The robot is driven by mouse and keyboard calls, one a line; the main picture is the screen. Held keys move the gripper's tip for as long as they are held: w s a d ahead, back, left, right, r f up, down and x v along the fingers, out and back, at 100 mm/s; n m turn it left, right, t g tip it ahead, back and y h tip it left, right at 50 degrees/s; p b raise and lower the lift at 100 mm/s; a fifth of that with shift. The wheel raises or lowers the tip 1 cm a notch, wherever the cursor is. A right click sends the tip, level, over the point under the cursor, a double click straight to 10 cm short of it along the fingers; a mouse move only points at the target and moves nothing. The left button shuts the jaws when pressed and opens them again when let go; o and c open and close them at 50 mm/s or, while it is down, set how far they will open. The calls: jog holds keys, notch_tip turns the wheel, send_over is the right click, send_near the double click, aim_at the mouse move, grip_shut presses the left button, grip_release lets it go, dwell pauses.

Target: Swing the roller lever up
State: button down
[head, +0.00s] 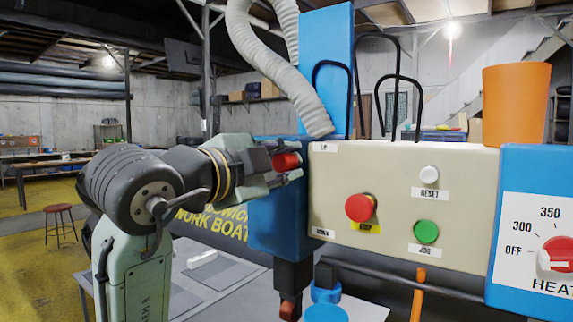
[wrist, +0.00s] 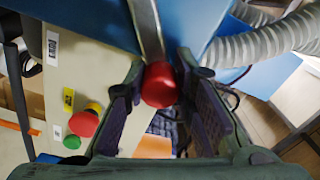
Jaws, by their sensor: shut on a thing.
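The roller lever shows in the wrist view as a metal bar (wrist: 146,30) ending in a red ball knob (wrist: 160,85). The knob sits between the two fingers of my gripper (wrist: 163,72), which is shut on it. In the head view the red knob (head: 286,161) shows between the fingertips of my gripper (head: 292,166), at the left end of the cream control panel (head: 335,185). It is a little below the height of the UP label (head: 327,147) and well above the DOWN label (head: 322,233). The lever's bar is hidden behind my gripper in the head view.
The panel carries a red stop button (head: 360,207), a white reset button (head: 429,174) and a green jog button (head: 426,232). A blue heat box (head: 530,200) and an orange cup (head: 515,105) stand right. A ribbed grey hose (head: 285,70) hangs above my gripper.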

jog(key=shift+a+r, duration=0.1)
jog(key=shift+r, duration=0.05)
jog(key=c, duration=1.3)
grip_release()
jog(key=shift+c, duration=0.2)
jog(key=v, duration=1.2)
